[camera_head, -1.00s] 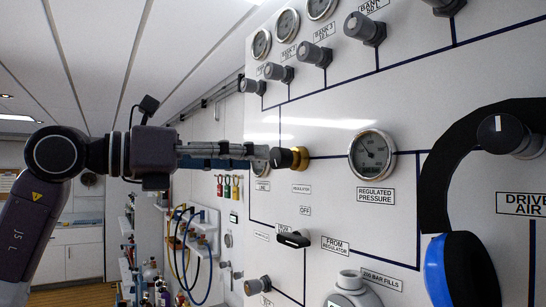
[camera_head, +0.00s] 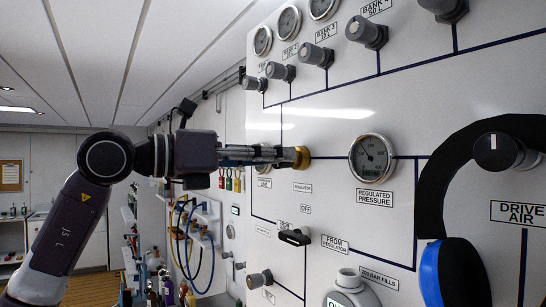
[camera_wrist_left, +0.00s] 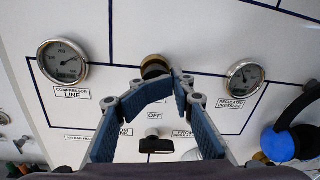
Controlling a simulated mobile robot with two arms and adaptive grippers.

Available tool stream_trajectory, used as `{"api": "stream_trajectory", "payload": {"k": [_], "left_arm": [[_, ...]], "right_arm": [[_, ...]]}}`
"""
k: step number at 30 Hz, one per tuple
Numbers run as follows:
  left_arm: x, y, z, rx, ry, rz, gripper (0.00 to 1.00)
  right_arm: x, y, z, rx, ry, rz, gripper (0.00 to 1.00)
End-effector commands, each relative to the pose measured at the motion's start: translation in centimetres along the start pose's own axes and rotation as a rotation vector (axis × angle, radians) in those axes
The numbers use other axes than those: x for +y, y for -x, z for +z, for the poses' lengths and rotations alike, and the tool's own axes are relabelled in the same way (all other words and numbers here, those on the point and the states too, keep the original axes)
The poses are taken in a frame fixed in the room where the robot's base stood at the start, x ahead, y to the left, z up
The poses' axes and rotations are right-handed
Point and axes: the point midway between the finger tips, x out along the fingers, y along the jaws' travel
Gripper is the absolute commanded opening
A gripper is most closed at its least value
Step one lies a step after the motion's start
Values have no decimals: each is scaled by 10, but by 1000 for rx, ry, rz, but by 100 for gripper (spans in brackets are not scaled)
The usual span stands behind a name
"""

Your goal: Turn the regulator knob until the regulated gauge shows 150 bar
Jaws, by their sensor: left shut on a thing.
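The regulator knob, with its brass collar (camera_head: 302,157), sits on the white panel left of the regulated pressure gauge (camera_head: 371,158). My left gripper (camera_head: 286,155) reaches it from the left and is shut on its dark front part, which the fingers mostly hide. In the left wrist view, the fingertips (camera_wrist_left: 160,79) are at the lower part of the knob (camera_wrist_left: 154,66). The regulated gauge shows there too (camera_wrist_left: 245,76), at the right. My right gripper is not in view.
A black handle (camera_head: 295,237) sits below the knob. Ear defenders with a blue cup (camera_head: 452,272) hang at the right. The compressor line gauge (camera_wrist_left: 62,61) is left of the knob. Several grey bank knobs (camera_head: 367,32) line the top. Hoses (camera_head: 186,235) hang at the left.

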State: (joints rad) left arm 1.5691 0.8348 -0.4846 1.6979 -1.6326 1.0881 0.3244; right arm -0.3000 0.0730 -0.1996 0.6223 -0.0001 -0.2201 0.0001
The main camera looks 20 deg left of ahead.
Motion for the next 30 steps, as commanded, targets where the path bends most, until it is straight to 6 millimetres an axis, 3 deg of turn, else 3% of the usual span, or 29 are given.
{"api": "stream_trajectory", "payload": {"k": [4, 26, 27, 30], "left_arm": [[4, 0, 0, 0, 2, 9, 0], [9, 2, 2, -1, -46, 20, 0], [9, 2, 2, -1, -46, 20, 13], [8, 2, 2, 0, -46, 19, 24]], "right_arm": [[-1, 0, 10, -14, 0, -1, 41], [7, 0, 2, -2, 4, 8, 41], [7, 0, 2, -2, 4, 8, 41], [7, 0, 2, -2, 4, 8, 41]]}}
